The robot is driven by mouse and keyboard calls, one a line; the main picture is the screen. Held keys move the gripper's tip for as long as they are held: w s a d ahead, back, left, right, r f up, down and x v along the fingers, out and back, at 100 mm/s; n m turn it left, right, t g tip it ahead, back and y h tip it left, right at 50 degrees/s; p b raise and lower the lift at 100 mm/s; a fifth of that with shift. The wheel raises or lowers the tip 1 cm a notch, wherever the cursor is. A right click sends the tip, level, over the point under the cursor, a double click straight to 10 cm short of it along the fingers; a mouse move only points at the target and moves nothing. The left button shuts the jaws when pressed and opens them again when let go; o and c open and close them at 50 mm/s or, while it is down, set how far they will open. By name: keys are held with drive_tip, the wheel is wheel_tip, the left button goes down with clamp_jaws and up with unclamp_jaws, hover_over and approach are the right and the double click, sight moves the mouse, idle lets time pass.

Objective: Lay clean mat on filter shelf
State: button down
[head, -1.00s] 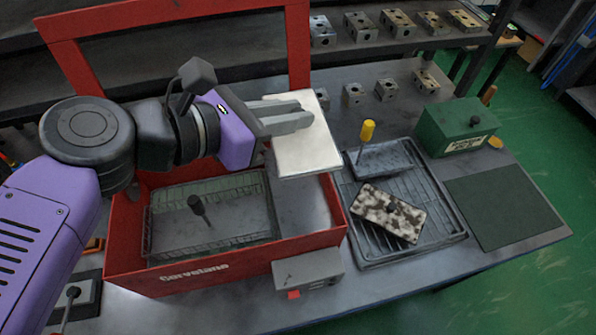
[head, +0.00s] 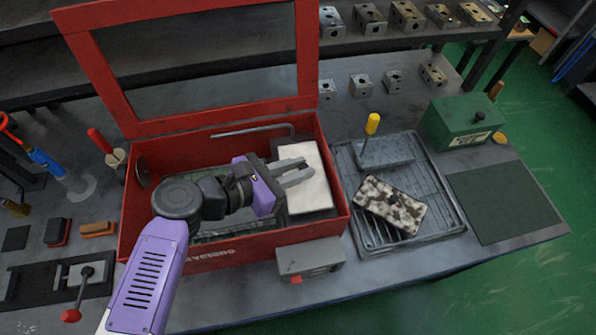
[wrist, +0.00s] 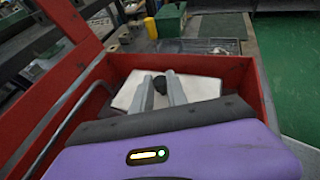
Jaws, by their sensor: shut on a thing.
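The clean mat (head: 308,198) is a pale, flat rectangle inside the right part of the open red box (head: 340,196), below the rim. My gripper (head: 308,169) reaches over it from the left and is shut on it. In the wrist view the mat (wrist: 204,88) spreads beyond both fingers (wrist: 158,77), with a dark knob-like piece between them. The mat looks roughly level; whether it touches the surface beneath is hidden. The filter shelf appears to be the grey surface under the mat, mostly covered, so I cannot be sure.
A speckled dirty mat (head: 391,204) lies on the black rack tray (head: 440,218), beside a yellow-handled tool (head: 371,130). A green box (head: 460,120) stands behind right. The red lid frame (head: 100,80) stands up behind. The dark green pad (head: 505,200) is bare.

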drive_tip(key=shift+f, duration=1.25)
drive_tip(key=c, duration=1.3)
unclamp_jaws()
drive_tip(key=shift+r, duration=0.1)
drive_tip(key=b+v, duration=0.3)
drive_tip(key=v, duration=0.9)
